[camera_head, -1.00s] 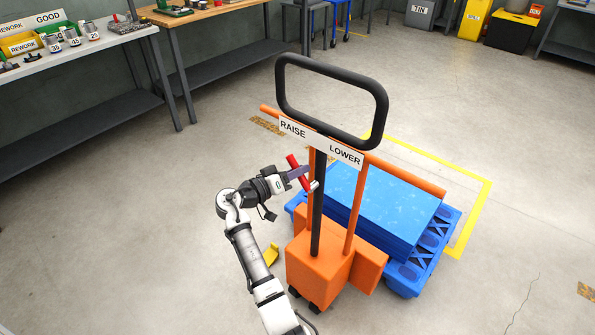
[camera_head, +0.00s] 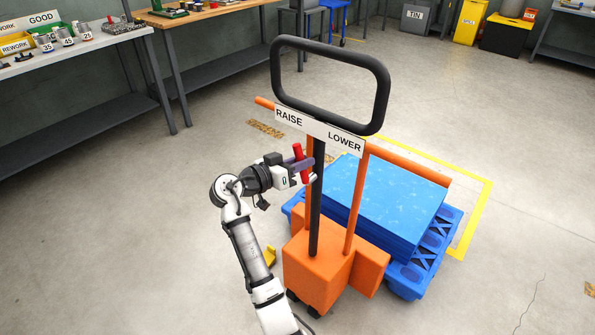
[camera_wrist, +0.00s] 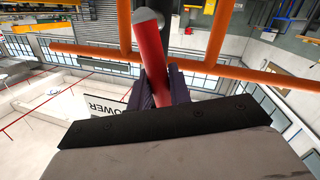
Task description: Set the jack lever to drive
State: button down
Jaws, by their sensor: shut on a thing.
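The orange pallet jack (camera_head: 318,262) stands in the middle of the head view with a black loop handle (camera_head: 380,100). A white label (camera_head: 317,131) on it reads RAISE at left and LOWER at right. The red jack lever (camera_head: 301,163) is on the front of the jack, below the label, near upright with its top leaning slightly left. My gripper (camera_head: 303,168) is shut on the lever from the left. In the wrist view the red lever (camera_wrist: 152,60) lies between the dark fingers (camera_wrist: 165,88).
Blue sheets (camera_head: 383,200) lie on a blue pallet (camera_head: 428,262) behind the jack, inside a yellow floor outline (camera_head: 487,190). A grey workbench (camera_head: 90,58) and a wooden one (camera_head: 200,15) stand at the back left. The floor at left is clear.

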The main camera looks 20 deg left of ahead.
jog(key=shift+s+d+m+b, duration=0.2)
jog(key=shift+d+m+b, duration=0.25)
jog(key=shift+m+b, duration=0.4)
jog(key=shift+r+y, duration=0.1)
jog(key=shift+y, duration=0.2)
jog(key=c, duration=1.3)
grip_release()
jog(key=b+v, duration=0.2)
jog(key=v, duration=1.1)
jog(key=shift+s+a, duration=0.3)
